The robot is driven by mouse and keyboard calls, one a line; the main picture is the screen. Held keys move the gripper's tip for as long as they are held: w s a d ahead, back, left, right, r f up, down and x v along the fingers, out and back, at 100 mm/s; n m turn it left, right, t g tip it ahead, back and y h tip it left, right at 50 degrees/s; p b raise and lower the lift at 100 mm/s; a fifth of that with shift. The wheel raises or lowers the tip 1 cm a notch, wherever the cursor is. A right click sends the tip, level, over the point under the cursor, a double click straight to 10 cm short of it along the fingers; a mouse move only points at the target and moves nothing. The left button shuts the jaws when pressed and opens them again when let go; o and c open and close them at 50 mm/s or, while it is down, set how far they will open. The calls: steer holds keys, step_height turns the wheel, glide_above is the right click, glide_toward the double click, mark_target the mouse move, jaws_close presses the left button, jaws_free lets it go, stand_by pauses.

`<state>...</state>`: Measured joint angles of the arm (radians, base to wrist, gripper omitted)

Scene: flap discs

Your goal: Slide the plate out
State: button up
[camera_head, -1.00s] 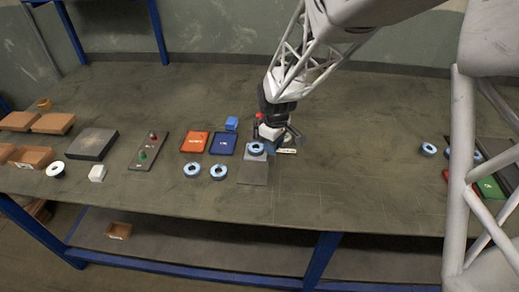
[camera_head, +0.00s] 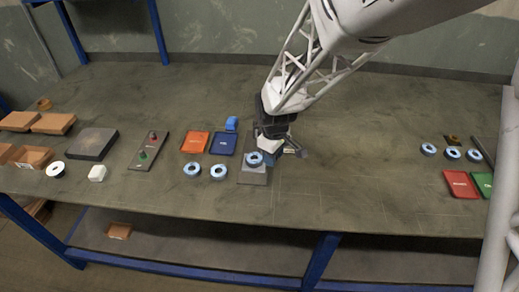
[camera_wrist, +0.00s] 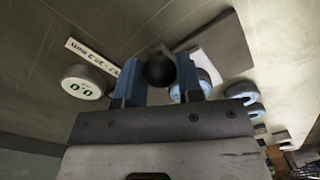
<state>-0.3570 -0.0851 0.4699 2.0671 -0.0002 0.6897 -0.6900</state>
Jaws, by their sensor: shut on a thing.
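My gripper (camera_head: 272,150) is at the middle of the table, over the back right of a grey plate (camera_head: 255,178). In the wrist view its two blue fingers (camera_wrist: 160,88) are closed on a black round knob (camera_wrist: 160,68). Whether the knob is fixed to the plate cannot be seen. A blue and white flap disc (camera_head: 254,159) lies on or over the plate; it shows partly behind the right finger in the wrist view. The grey plate shows beyond the fingers there (camera_wrist: 222,42). The gripper hides the plate's back right part in the head view.
Two flap discs (camera_head: 192,170) (camera_head: 219,171) lie left of the plate. Behind are an orange tray (camera_head: 195,142), a blue tray (camera_head: 223,143) and a blue block (camera_head: 232,123). A round white device with a display (camera_wrist: 83,85) stands beside a white label (camera_wrist: 92,55).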

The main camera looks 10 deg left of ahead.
mark_target(272, 175)
steer(key=shift+s, duration=1.45)
steer(key=o, duration=0.7)
steer(key=shift+r, duration=0.1)
steer(key=shift+r, duration=3.9)
